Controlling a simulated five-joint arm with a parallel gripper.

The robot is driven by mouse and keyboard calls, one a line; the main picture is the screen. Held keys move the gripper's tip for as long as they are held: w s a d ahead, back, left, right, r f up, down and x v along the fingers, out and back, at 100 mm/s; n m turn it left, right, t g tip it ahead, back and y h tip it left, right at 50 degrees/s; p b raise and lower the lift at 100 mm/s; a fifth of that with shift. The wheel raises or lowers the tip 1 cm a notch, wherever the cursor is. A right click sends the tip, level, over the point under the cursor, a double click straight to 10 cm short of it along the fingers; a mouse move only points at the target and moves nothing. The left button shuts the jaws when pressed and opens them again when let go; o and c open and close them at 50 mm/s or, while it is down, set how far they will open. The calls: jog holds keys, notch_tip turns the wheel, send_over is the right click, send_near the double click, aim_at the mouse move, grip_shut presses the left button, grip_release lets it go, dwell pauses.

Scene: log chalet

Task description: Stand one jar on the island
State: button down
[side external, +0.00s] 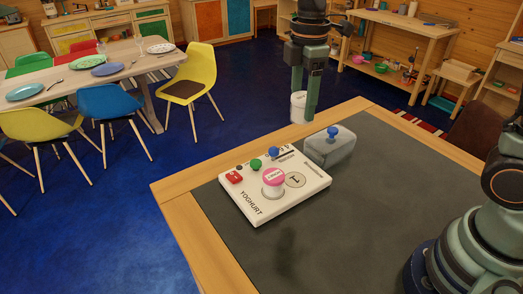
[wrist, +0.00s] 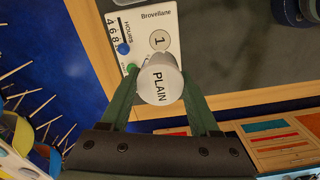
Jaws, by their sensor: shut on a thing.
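My gripper (side external: 304,98) is shut on a white jar (side external: 298,107), holding it up near the far edge of the island (side external: 370,215). In the wrist view my gripper (wrist: 160,88) has a finger on each side of the jar (wrist: 159,84), whose lid reads PLAIN. A pink-lidded jar (side external: 273,182) stands on the white yoghurt maker (side external: 258,209) on the island. Beside it is a clear spot marked 1 (side external: 295,180). In the wrist view the held jar covers part of the yoghurt maker (wrist: 150,22).
A grey translucent cover with a blue knob (side external: 330,148) sits on the island behind the yoghurt maker. The island's dark top is bare at the front and right. A dining table (side external: 60,75) with plates and chairs stands at the left, apart.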

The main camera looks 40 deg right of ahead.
jog(key=shift+w+r, duration=0.1)
jog(key=shift+r, duration=0.8)
jog(key=w+a+f, duration=0.1)
jog(key=w+a, duration=0.4)
jog(key=a, duration=0.6)
jog(key=w+a+f, duration=0.2)
jog(key=w+a, duration=0.4)
jog(key=a, duration=0.4)
notch_tip(320, 180, down, 20)
jog(key=shift+r, duration=0.25)
jog(key=shift+f, duration=0.15)
jog(key=shift+c, duration=0.6)
grip_release()
